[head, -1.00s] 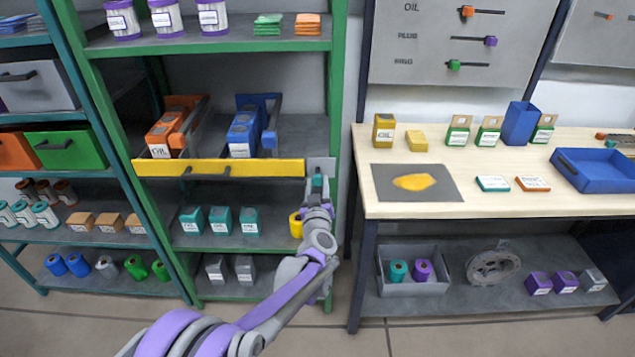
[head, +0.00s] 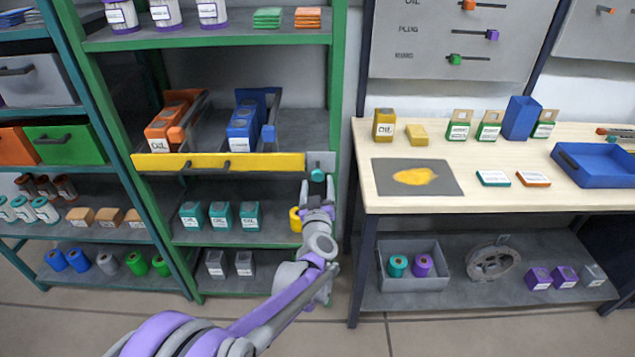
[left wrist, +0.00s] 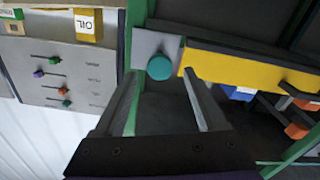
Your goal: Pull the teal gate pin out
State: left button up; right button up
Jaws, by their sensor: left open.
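The teal gate pin (head: 317,175) sits in a grey plate (head: 322,159) at the right end of the yellow gate bar (head: 260,164), on the green shelf. In the left wrist view the pin's round teal head (left wrist: 160,67) shows on the grey plate, next to the end of the yellow bar (left wrist: 240,72). My left gripper (head: 317,188) is open and just below and in front of the pin. In the left wrist view its two fingers (left wrist: 160,88) stand apart, with the pin head beyond their tips and between them. My right gripper is not in view.
Behind the bar, orange oil boxes (head: 165,128) and blue boxes (head: 242,130) stand in lanes. Teal boxes (head: 220,215) and a yellow roll (head: 296,219) are on the shelf below. A wooden table (head: 365,190) stands to the right.

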pick_arm(q)
jog(key=s, duration=0.9)
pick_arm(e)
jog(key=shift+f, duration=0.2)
pick_arm(q)
jog(key=s+a+r+m+g+h+p, duration=0.45)
jog(key=s+r, duration=0.25)
jog(key=s, duration=0.3)
jog(key=s+a+f+g+y+p, duration=0.1)
jog(key=s+a+f+g+p, duration=0.1)
jog(key=s+a, duration=0.2)
jog(key=s+a+f+n+g+y+p, duration=0.1)
jog(key=s+a+f+g+y+p, duration=0.1)
jog(key=s, duration=0.9)
jog(key=s+a+f+g+y+p, duration=0.1)
jog(key=s+a+f+g, duration=0.1)
jog(key=s+a+g, duration=0.2)
jog(key=s+a, duration=0.2)
jog(key=s, duration=0.2)
jog(key=shift+s+a+p, duration=0.15)
jog(key=shift+a+p, duration=0.25)
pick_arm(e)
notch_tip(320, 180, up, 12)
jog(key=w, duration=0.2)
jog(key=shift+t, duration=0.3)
pick_arm(q)
jog(key=shift+n+y, duration=0.25)
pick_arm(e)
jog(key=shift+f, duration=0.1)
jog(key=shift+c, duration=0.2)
